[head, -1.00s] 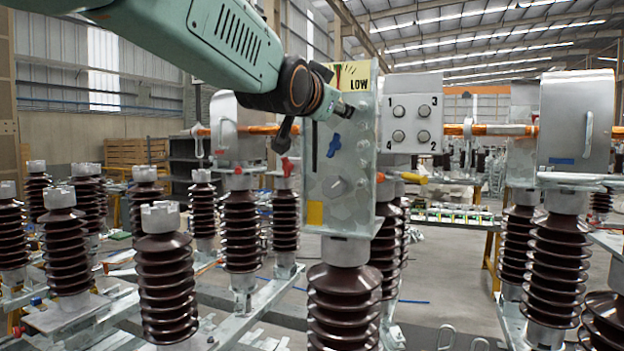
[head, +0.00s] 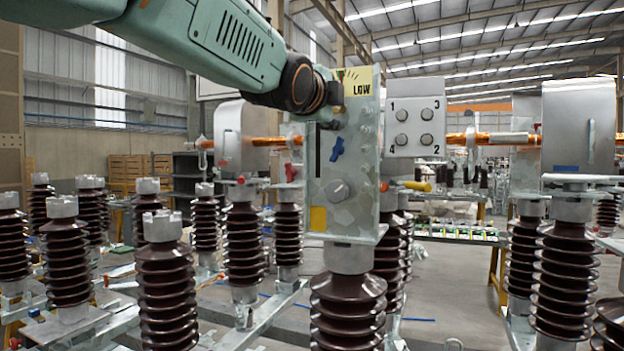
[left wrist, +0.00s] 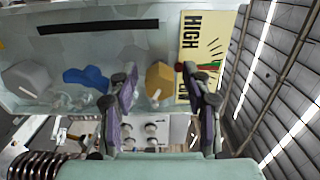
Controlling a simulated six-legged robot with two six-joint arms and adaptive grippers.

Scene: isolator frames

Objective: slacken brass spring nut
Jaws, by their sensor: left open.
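The brass nut (left wrist: 159,82) is a hexagonal, brass-coloured piece on the face of the grey metal plate (left wrist: 120,50). My right gripper is not in view.
The plate also carries a blue wing-shaped piece (head: 337,149), a grey knob (head: 337,189), a black slot (left wrist: 98,27) and a yellow HIGH/LOW label (head: 357,82). A box with four numbered buttons (head: 415,125) is beside it. Brown ribbed insulators (head: 168,285) stand around.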

